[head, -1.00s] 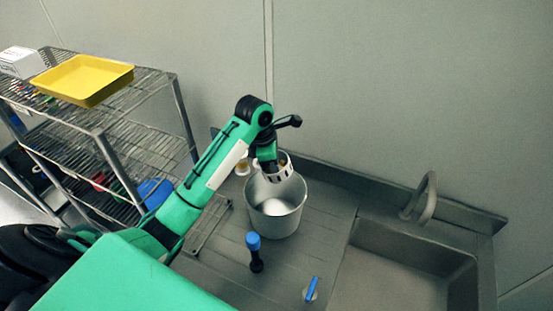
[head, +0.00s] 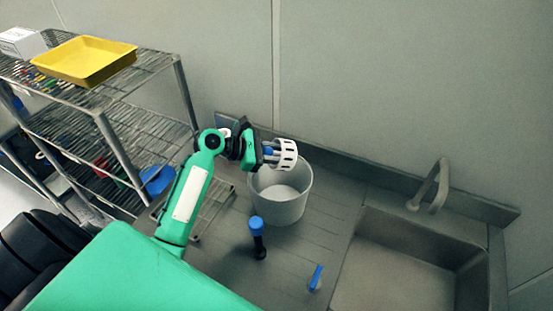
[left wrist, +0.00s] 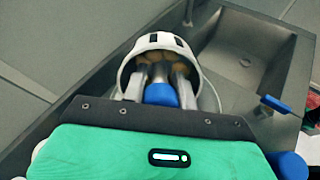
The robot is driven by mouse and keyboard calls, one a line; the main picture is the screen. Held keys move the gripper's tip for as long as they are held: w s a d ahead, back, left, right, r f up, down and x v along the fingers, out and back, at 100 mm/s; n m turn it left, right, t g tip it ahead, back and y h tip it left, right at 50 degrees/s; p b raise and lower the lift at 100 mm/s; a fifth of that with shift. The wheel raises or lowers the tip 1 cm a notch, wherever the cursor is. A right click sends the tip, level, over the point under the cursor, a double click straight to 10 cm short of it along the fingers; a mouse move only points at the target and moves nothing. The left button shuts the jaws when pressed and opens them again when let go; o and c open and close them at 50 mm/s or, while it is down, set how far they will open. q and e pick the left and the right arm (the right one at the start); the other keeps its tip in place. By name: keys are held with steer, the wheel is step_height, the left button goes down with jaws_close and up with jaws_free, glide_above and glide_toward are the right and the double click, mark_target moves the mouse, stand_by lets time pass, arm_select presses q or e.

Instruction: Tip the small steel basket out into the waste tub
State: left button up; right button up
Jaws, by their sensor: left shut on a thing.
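The small steel basket (head: 287,154) is a pale slotted cup, tipped onto its side above the back of the waste tub. My left gripper (head: 269,153) is shut on it from the left, with a blue part between the fingers. In the left wrist view the basket's slotted rim (left wrist: 165,40) surrounds the fingers, and tan lumps (left wrist: 150,72) show inside. The waste tub (head: 283,211) is a light grey bucket standing upright on the drainboard. The part of its floor that I see looks bare; some is hidden. My right gripper is out of view.
A dark tool with a blue top (head: 257,226) stands in front of the tub. A blue lever (head: 316,277) is nearer the sink (head: 400,270), which has a tap (head: 432,188). A wire rack with a yellow tray (head: 85,60) stands left.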

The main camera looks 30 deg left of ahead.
arm_select(q)
steer(key=shift+s+f+t+h+b, duration=0.15)
steer(key=shift+f+t+h+b, duration=0.3)
steer(key=shift+b, duration=0.8)
steer(key=t+h+b, duration=0.2)
steer(key=b, duration=0.1)
steer(key=t+h+b, duration=0.1)
steer(key=b, duration=0.2)
steer(key=t+h+b, duration=0.1)
steer(key=b, duration=0.2)
steer(key=shift+a+f+h, duration=0.1)
steer(key=shift+f+h, duration=0.1)
steer(key=shift+h, duration=0.05)
steer(key=shift+r+t+h+b, duration=0.15)
steer(key=shift+t+h+b, duration=0.25)
steer(key=shift+b, duration=0.45)
steer(key=shift+r, duration=0.1)
